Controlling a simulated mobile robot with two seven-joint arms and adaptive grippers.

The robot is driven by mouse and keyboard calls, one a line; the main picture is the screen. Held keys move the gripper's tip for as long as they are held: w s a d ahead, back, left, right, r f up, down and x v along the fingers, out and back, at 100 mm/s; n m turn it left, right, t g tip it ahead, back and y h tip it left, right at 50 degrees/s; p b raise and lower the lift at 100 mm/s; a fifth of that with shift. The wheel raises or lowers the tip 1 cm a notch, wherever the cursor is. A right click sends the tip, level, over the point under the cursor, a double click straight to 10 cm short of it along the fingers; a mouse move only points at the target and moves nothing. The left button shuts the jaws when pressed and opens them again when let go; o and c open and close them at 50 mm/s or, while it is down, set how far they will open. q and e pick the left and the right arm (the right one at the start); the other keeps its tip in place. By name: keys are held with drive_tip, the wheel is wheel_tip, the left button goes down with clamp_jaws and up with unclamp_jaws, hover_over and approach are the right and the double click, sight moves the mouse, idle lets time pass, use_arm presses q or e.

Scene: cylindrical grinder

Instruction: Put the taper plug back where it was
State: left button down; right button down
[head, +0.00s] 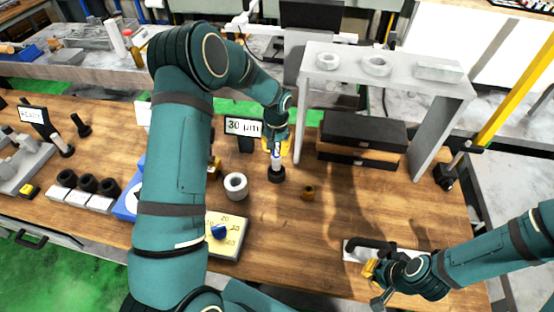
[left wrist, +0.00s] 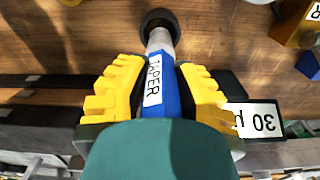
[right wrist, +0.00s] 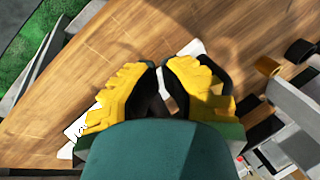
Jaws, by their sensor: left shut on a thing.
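The taper plug (left wrist: 163,85) has a blue handle with a white TAPER label and a pale metal end. My left gripper (head: 277,146) is shut on its handle and holds it upright, metal end down; its yellow fingers also show in the left wrist view (left wrist: 160,80). A round black base (head: 276,175) is directly below the metal end. The plug's end (head: 277,165) meets the base in the picture; I cannot tell how deep it sits. My right gripper (head: 376,272) is low at the front right, its fingertips close together (right wrist: 160,68) over a white plate.
A white ring (head: 235,186) and a small brown bushing (head: 308,192) stand near the base. A "30 µm" sign (head: 243,127) is behind. A grey stand (head: 390,78) with black boxes (head: 362,131) is at right. A black handle-like part (head: 372,244) lies by my right gripper.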

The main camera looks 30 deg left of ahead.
sight(276, 158)
use_arm(q)
drive_tip(key=shift+w+f, duration=0.1)
drive_tip(key=shift+f, duration=2.35)
use_arm(e)
drive_tip(key=shift+r, duration=0.1)
use_arm(q)
drive_tip(key=c, duration=0.9)
unclamp_jaws()
drive_tip(key=shift+f, duration=0.15)
use_arm(e)
drive_tip(key=shift+f, duration=0.2)
use_arm(q)
drive_tip(key=shift+o, duration=0.2)
use_arm(e)
drive_tip(key=shift+r, duration=0.1)
